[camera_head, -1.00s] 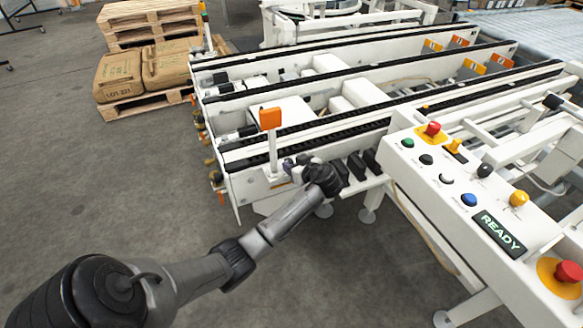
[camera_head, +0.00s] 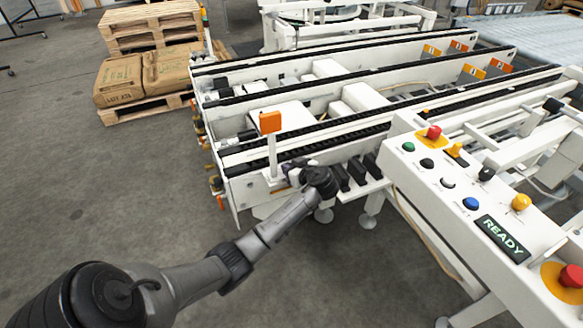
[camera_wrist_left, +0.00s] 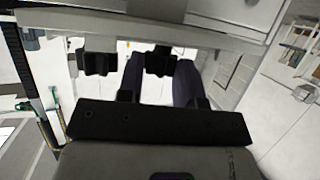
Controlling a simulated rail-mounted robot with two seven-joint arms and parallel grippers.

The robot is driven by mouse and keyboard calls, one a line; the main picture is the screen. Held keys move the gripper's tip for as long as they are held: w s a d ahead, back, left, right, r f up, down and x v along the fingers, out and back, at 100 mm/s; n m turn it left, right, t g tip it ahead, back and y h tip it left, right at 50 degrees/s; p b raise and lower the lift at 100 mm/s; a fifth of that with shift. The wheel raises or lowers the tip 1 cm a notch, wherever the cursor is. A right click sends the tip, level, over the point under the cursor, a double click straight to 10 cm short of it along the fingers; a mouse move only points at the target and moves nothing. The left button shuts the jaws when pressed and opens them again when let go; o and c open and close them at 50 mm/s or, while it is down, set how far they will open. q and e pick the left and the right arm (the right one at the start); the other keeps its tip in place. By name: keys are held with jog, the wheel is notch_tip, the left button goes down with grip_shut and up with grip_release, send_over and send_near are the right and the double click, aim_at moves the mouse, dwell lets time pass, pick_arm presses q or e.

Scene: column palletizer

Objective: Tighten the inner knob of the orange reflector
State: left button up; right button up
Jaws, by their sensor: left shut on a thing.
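The orange reflector (camera_head: 270,122) stands upright on a white post at the near end of the conveyor frame. My left gripper (camera_head: 291,171) is at the foot of this post, on its right side. In the left wrist view, two black knobs show under a pale rail: a left knob (camera_wrist_left: 97,62) and a right knob (camera_wrist_left: 160,61). The dark fingers of my left gripper (camera_wrist_left: 159,82) stand on either side of the right knob and are shut on it. The left knob is outside the fingers. In the head view, the wrist hides the knobs. My right gripper is out of view.
A white control console (camera_head: 460,180) with coloured buttons and a READY display stands to the right. Black chain rails (camera_head: 300,141) run behind the reflector. Pallets with brown sacks (camera_head: 120,80) stand at the back left. The floor at left is clear.

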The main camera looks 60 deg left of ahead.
pick_arm(q)
jog(key=shift+r+t+p, duration=0.1)
jog(key=shift+t+p, duration=0.2)
jog(key=shift+p, duration=0.05)
jog(key=m+t+p, duration=0.1)
jog(key=p, duration=0.1)
jog(key=m+t+p, duration=0.2)
jog(key=s+m+t+p, duration=0.1)
jog(key=m+t+p, duration=0.1)
jog(key=shift+r+h, duration=0.1)
jog(key=shift+h, duration=0.3)
jog(key=shift+a+m+t+h+p, duration=0.15)
jog(key=shift+m+t+h+p, duration=0.55)
jog(key=shift+m+t+p, duration=0.85)
jog(key=shift+f, duration=0.2)
jog(key=o, duration=0.7)
jog(key=shift+c, duration=0.2)
